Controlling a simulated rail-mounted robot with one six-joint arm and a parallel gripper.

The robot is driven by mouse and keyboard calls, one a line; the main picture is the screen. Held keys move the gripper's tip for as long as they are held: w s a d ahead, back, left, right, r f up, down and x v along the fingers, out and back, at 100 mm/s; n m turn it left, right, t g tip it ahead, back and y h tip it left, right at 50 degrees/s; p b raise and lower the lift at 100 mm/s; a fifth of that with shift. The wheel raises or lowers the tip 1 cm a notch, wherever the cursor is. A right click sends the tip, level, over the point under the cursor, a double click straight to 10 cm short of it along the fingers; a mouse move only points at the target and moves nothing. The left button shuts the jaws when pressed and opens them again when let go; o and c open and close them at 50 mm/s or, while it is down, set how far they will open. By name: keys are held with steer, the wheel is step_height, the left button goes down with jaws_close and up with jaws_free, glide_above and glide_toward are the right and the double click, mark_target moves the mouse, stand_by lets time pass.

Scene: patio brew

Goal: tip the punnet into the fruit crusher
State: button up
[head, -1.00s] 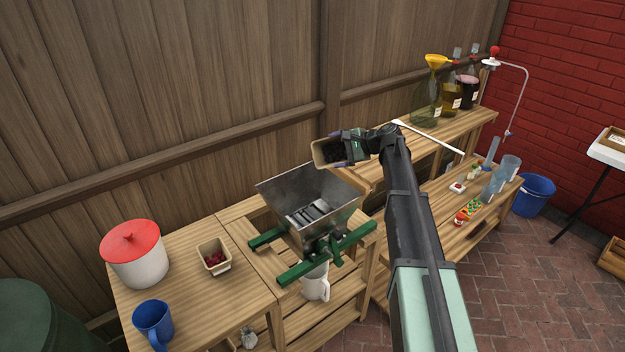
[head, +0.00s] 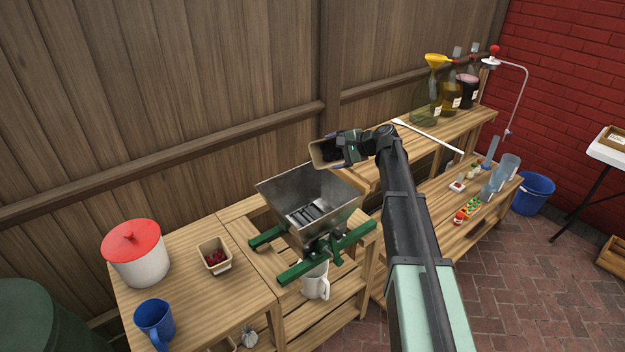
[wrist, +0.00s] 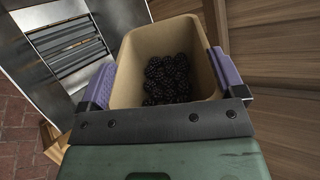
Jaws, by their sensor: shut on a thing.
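The punnet (head: 322,152) is a tan open box, held up above the back right of the fruit crusher. In the wrist view the punnet (wrist: 130,75) holds several dark blackberries (wrist: 168,80) gathered on its floor. My gripper (head: 342,149) is shut on it, with purple finger pads (wrist: 228,72) on both sides. The fruit crusher (head: 290,195) is a metal hopper on a green frame, with its rollers showing and no fruit seen in it. Part of the hopper (wrist: 45,15) shows beside the punnet in the wrist view.
A second punnet (head: 215,268) with red berries sits on the left bench, near a red-lidded white pot (head: 143,265) and a blue mug (head: 154,322). A white jug (head: 316,284) stands under the crusher. Glass jars (head: 426,105) stand on the right bench.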

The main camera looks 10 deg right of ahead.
mark_target(339, 159)
steer(key=shift+s+a+r+n+h, duration=0.15)
steer(key=shift+s+a+n+h, duration=0.2)
steer(key=shift+s+a, duration=0.2)
steer(key=shift+s+a+r+n+t+h+p, duration=0.15)
steer(key=shift+s+a+n+t+h+p, duration=0.2)
steer(key=shift+s+a+n+t+h, duration=0.5)
stand_by(1.8)
steer(key=shift+s+a+f+n+t+h+b, duration=0.2)
steer(key=shift+s+a+n+t+h+b, duration=0.3)
steer(key=shift+s+a+n+t, duration=0.45)
stand_by(2.3)
steer(key=w+d, duration=0.1)
steer(key=w+d+m+g+y, duration=0.1)
steer(key=w+d+m+g+p, duration=0.1)
steer(key=shift+w+r+y, duration=0.15)
steer(key=shift+r+y, duration=0.15)
steer(key=shift+y, duration=0.1)
steer(key=w+d+f+m+g+y+b, duration=0.1)
steer(key=d+m+b, duration=0.1)
steer(key=w+d+f+m+g+y+b, duration=0.1)
steer(key=w+f+m+y+b, duration=0.1)
steer(key=shift+w+d+g, duration=0.3)
steer(key=shift+d, duration=0.05)
steer(key=w+d+m+g+y+b, duration=0.1)
steer(key=w+d+m+y+b, duration=0.5)
steer(key=d+m+b, duration=0.1)
steer(key=shift+w+m+g+b, duration=0.2)
steer(key=shift+m+g+b, duration=0.1)
steer(key=shift+m, duration=0.55)
